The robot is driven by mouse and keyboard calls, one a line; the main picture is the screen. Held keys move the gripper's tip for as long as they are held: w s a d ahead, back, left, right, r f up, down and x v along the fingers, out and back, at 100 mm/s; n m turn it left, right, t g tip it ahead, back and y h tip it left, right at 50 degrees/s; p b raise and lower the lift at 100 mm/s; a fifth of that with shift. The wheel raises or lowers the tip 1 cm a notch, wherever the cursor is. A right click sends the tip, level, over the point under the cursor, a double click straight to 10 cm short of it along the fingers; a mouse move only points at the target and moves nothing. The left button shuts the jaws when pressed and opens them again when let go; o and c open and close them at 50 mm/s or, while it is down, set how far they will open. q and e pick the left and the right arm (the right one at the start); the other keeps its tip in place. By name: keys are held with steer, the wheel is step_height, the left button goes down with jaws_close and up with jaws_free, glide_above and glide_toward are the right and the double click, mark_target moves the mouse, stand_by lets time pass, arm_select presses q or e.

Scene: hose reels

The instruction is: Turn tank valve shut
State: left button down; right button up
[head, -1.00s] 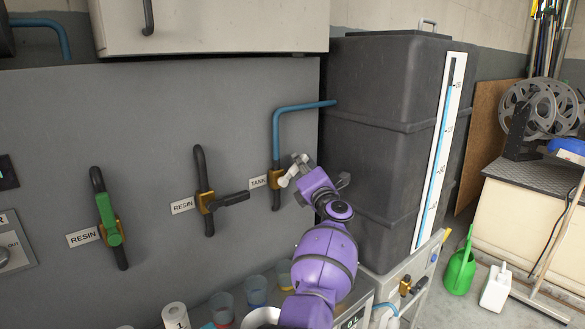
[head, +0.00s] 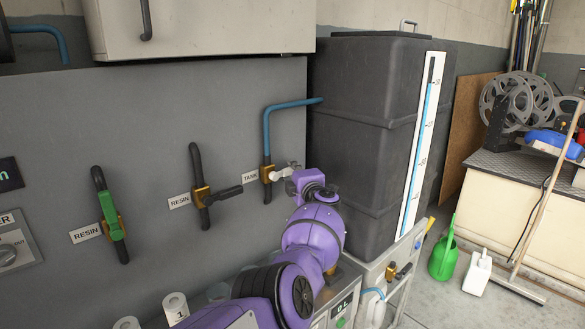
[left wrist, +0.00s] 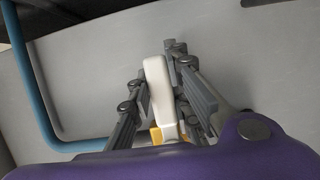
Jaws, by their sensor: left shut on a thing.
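The tank valve has a brass body (head: 267,174) on a blue-and-black pipe, beside a label reading TANK (head: 250,177). Its white lever (head: 281,173) sticks out to the right, tilted slightly up. My left gripper (head: 293,169) is at the lever, partly hidden behind my purple wrist. In the left wrist view, the white lever (left wrist: 157,88) stands between the two fingers of my left gripper (left wrist: 160,78), which is shut on it. A bit of the yellow valve body (left wrist: 155,135) shows at its base. My right gripper is not in view.
Two resin valves, one with a black lever (head: 228,192) and one with a green lever (head: 110,215), are left on the grey panel (head: 60,120). A dark tank (head: 365,110) stands close on the right. Cups and a machine sit below my arm.

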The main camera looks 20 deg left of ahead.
arm_select(q)
steer(key=shift+f, duration=0.15)
steer(key=c, duration=1.6)
jaws_free()
steer(key=shift+s+d, duration=0.1)
steer(key=shift+d, duration=0.05)
steer(key=v, duration=1.1)
steer(key=shift+s+d, duration=0.15)
steer(key=shift+s, duration=0.15)
